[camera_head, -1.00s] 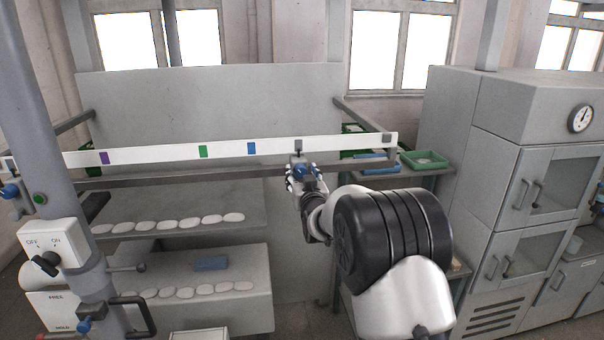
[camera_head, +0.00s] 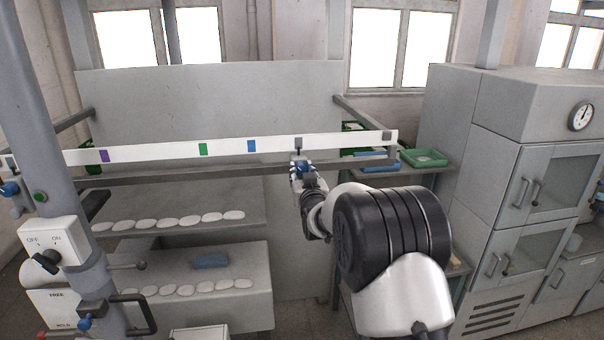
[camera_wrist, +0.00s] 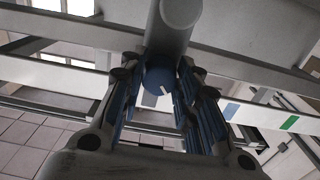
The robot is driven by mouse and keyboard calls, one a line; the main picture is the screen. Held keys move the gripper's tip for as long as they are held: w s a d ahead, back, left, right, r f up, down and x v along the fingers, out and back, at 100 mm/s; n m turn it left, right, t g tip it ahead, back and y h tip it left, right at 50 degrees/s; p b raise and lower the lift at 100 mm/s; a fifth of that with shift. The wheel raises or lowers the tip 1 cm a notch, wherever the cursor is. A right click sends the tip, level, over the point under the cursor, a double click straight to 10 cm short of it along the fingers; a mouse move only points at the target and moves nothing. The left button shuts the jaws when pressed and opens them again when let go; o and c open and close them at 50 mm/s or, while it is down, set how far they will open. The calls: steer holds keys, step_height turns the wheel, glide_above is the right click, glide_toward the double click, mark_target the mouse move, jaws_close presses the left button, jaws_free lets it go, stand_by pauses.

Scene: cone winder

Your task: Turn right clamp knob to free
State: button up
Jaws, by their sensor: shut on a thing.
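The right clamp knob is blue with a white pointer line and sits on a grey clamp at the bar. In the wrist view the knob (camera_wrist: 160,78) lies between the two fingers of my gripper (camera_wrist: 163,88), with the white line slanting. My gripper is shut on it. In the head view my gripper (camera_head: 301,168) is at the bar, with the blue of the knob showing at its tip. The white rail (camera_head: 225,148) runs just above, with a grey marker (camera_head: 298,143) over the clamp. The knob's setting cannot be read from the head view.
A post with an OFF/ON switch box (camera_head: 53,243) stands at left. Shelves below the bar carry several white pads and a blue block (camera_head: 210,261). Green trays (camera_head: 425,158) lie on a side shelf at right, beside a grey cabinet (camera_head: 510,150).

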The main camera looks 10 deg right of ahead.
steer(key=shift+f+m+b, duration=0.1)
steer(key=shift+m+b, duration=0.3)
steer(key=shift+b, duration=0.35)
steer(key=m+b, duration=0.2)
steer(key=b, duration=0.2)
steer(key=shift+f+m+b, duration=0.15)
steer(key=shift+m+b, duration=0.15)
steer(key=shift+m, duration=0.1)
steer(key=m+b, duration=0.3)
steer(key=b, duration=0.1)
steer(key=shift+m, duration=0.3)
steer(key=m+b, duration=0.4)
steer(key=m, duration=0.1)
steer(key=shift+a+b, duration=0.1)
steer(key=shift+b, duration=0.3)
steer(key=shift+r+m+b, duration=0.2)
steer(key=shift+m+b, duration=0.3)
steer(key=shift+m, duration=0.5)
steer(key=shift+r+m+b, duration=0.15)
steer(key=shift+m+b, duration=0.35)
steer(key=shift+m, duration=0.5)
steer(key=o, duration=1.1)
